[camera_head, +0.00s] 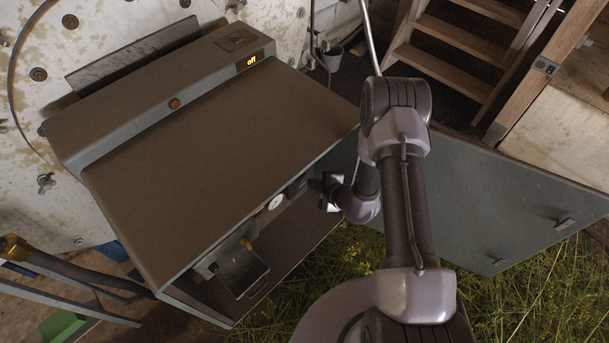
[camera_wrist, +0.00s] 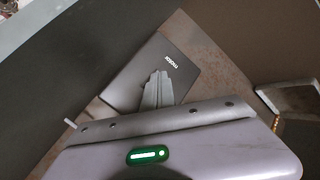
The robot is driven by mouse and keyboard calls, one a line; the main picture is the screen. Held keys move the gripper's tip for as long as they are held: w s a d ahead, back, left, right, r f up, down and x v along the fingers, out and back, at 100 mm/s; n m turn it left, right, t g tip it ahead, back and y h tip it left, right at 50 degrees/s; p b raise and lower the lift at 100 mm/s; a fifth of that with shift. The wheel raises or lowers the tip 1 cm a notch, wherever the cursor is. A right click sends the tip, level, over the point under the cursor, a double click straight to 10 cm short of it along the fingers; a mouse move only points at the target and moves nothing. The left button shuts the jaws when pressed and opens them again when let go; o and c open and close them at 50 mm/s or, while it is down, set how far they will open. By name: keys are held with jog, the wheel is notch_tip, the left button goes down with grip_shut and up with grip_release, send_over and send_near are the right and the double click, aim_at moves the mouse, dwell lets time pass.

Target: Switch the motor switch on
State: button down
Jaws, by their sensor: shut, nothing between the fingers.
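The motor switch (camera_wrist: 182,72) shows in the wrist view as a dark grey box with the word "motor" upside down on its face. My gripper (camera_wrist: 158,78) is shut and empty, its fingertips in front of that face; I cannot tell whether they touch it. The fingers hide part of the face, and I cannot make out the switch's position. In the head view, a small dark box (camera_head: 297,187), seemingly the same one, sits in the console's front opening, just left of my gripper (camera_head: 313,184). A display (camera_head: 251,60) on the console top reads "off" in yellow.
The grey console (camera_head: 210,130) has a red button (camera_head: 174,103) along its back ledge. A round white dial (camera_head: 277,201) and a small open tray (camera_head: 243,273) are in its front opening. A grey panel (camera_head: 490,200) lies right of my arm, with wooden steps (camera_head: 455,40) behind.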

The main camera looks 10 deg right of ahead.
jog(key=shift+w+a, duration=0.1)
dwell(0.7)
jog(key=shift+w+a, duration=0.15)
jog(key=shift+w, duration=0.1)
jog(key=shift+w+a+r, duration=0.1)
jog(key=shift+w+a, duration=0.05)
jog(key=shift+w, duration=0.1)
dwell(0.6)
jog(key=shift+s, duration=0.1)
jog(key=shift+s+d, duration=0.4)
jog(key=shift+s, duration=0.1)
jog(key=s+d, duration=0.1)
jog(key=s, duration=0.1)
jog(key=s+d, duration=0.2)
jog(key=shift+f+p, duration=0.3)
jog(key=shift+f, duration=0.1)
dwell(0.5)
